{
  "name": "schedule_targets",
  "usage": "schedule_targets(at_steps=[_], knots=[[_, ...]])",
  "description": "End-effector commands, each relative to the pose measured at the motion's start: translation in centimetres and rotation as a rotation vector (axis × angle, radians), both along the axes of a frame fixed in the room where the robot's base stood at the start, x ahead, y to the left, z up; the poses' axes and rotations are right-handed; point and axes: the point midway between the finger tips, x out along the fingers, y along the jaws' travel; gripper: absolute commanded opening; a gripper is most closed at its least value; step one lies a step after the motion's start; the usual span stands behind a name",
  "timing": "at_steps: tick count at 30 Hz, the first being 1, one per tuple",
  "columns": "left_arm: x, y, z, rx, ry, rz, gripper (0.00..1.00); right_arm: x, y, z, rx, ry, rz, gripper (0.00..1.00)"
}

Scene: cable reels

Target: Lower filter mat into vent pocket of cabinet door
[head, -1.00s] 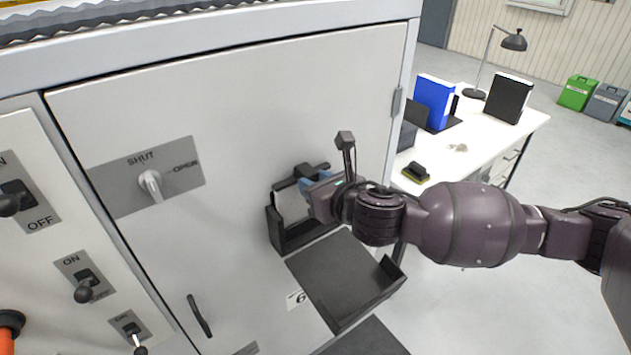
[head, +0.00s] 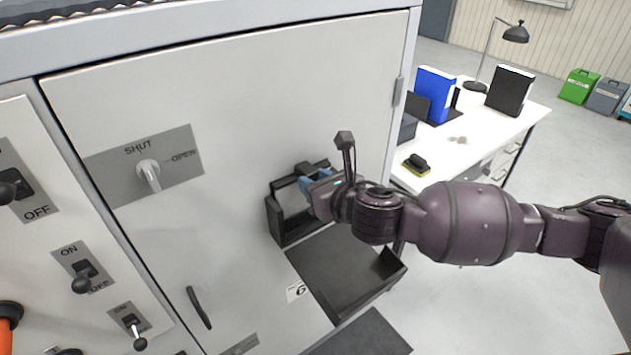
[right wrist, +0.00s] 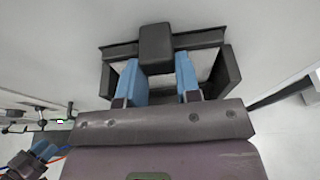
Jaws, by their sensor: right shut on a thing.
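The cabinet door (head: 235,110) fills the middle of the head view. The black vent pocket (head: 292,236) is fixed on its right half. A grey panel, which looks like the filter mat (head: 293,200), shows upright within the pocket's outline. My right gripper (head: 316,184) is at the pocket's upper right, its blue fingers shut on the mat's upper part. In the right wrist view, the fingers (right wrist: 160,85) stand apart below a dark block on a bar, with the pocket's side walls around them. The mat's lower edge and the gripped spot are hidden.
A black open tray (head: 345,268) juts out just below the pocket. The SHUT/OPEN handle (head: 149,172) and a black door handle (head: 199,308) are to the left. A white desk (head: 455,150) with binders and a lamp stands behind my right arm.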

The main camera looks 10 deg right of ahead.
Motion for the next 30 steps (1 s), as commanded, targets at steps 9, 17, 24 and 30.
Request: schedule_targets(at_steps=[9, 17, 24, 30], knots=[[0.01, 0.00, 0.01, 0.000, 0.000, 0.000, 0.37, 0.01, -0.01, 0.04, 0.000, -0.001, 0.000, 0.57], [0.02, 0.00, 0.03, 0.000, -0.001, 0.000, 0.37, 0.01, -0.01, 0.01, 0.000, 0.000, 0.000, 0.67], [0.01, 0.00, 0.04, 0.000, -0.001, 0.000, 0.37, 0.01, -0.02, 0.01, 0.000, 0.000, 0.000, 0.91], [0.02, 0.00, 0.05, 0.000, -0.001, 0.000, 0.37, 0.01, -0.02, 0.02, 0.000, 0.000, 0.000, 0.91]])
